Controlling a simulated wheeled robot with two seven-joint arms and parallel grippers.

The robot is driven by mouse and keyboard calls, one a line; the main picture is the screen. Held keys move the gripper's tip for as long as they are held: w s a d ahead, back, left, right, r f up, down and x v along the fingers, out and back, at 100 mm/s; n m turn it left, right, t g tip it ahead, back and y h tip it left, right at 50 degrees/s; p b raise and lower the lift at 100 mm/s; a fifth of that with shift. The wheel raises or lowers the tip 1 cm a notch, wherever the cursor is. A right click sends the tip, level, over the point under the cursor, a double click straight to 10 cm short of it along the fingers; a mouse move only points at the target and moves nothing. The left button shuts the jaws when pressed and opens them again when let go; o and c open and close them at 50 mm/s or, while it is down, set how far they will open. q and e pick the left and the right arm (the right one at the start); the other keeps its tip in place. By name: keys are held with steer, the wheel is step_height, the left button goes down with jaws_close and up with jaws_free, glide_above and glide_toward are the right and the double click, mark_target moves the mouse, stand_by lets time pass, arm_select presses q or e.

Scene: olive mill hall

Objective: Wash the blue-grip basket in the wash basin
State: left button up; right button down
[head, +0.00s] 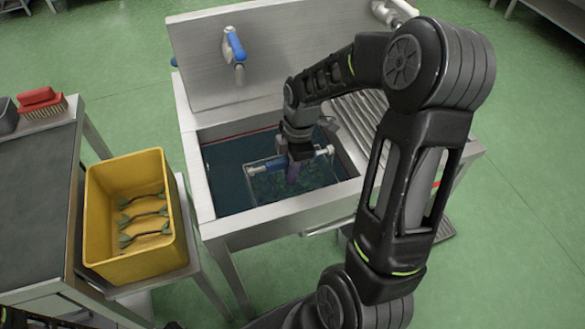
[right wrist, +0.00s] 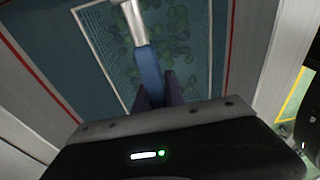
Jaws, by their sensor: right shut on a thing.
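The wash basin (head: 205,178) is a steel sink with dark blue-green water in it. The blue-grip basket (head: 262,188) is a wire-mesh basket down in the basin, with green round things in it, seemingly under the water. Its handle bar with the blue grip (head: 272,164) crosses above it. My right gripper (head: 293,172) reaches down into the basin and is shut on the blue grip. In the right wrist view the blue grip (right wrist: 149,72) runs up from between the fingers, with the mesh (right wrist: 105,38) beyond. My left gripper is out of view.
A blue-handled tap (head: 234,46) hangs over the basin's back. A ribbed drainboard (head: 358,112) lies to the right, partly behind my arm. A yellow crate (head: 100,205) with several dark-green-ended tools stands left; a red brush (head: 38,101) lies on the table.

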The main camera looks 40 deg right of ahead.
mark_target(263, 171)
steer(key=shift+w+a, duration=0.4)
steer(key=shift+a, duration=0.8)
steer(key=shift+w+a, duration=0.45)
steer(key=shift+a, duration=0.7)
steer(key=shift+w+a, duration=0.4)
steer(key=shift+a, duration=0.8)
steer(key=shift+d, duration=0.1)
steer(key=shift+s+d, duration=0.45)
steer(key=shift+d, duration=0.8)
steer(key=shift+s+d, duration=0.45)
steer(key=shift+d, duration=0.8)
steer(key=shift+s+d, duration=0.45)
steer(key=shift+d, duration=0.8)
steer(key=shift+a, duration=0.15)
steer(key=shift+w+a, duration=0.45)
steer(key=shift+a, duration=0.8)
steer(key=shift+w+a, duration=0.45)
steer(key=shift+a, duration=0.75)
steer(key=shift+w+a, duration=0.45)
steer(key=shift+a, duration=0.8)
steer(key=shift+d, duration=0.1)
steer(key=shift+s+d, duration=0.35)
steer(key=shift+d, duration=0.6)
steer(key=shift+s+d, duration=0.3)
steer(key=shift+d, duration=0.6)
steer(key=shift+r, duration=0.1)
